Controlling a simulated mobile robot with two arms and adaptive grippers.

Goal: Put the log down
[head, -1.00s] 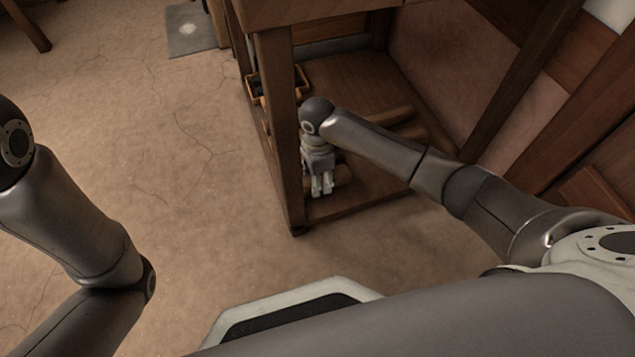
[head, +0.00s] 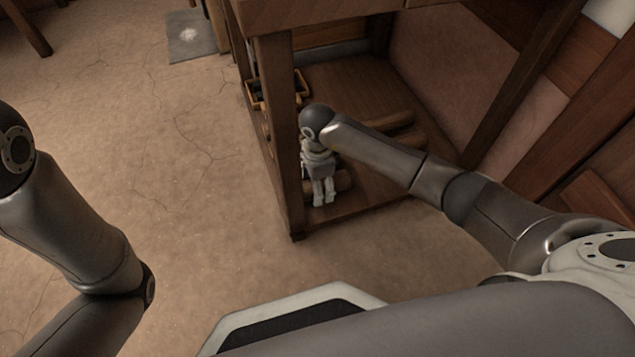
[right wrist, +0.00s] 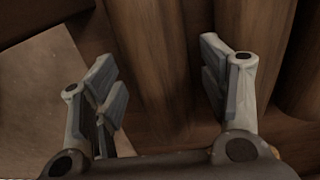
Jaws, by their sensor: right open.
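In the head view, my right gripper (head: 324,194) is at the low shelf, just behind the front wooden post. A brown log (head: 344,181) lies on the shelf board beside its fingers, partly hidden by them. In the right wrist view, my right gripper (right wrist: 170,90) is open, with its two fingers apart. The log (right wrist: 155,45) lies between them, with a visible gap at the right finger; at the left finger I cannot tell whether it touches. My left arm shows at the left of the head view, but its gripper is out of view.
More logs (head: 388,121) lie further back on the shelf board (head: 345,75), and one (right wrist: 255,45) lies close to the right finger. The wooden post (head: 279,130) stands close left of my gripper. A tray (head: 276,92) sits behind it. Bare floor (head: 150,150) lies left.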

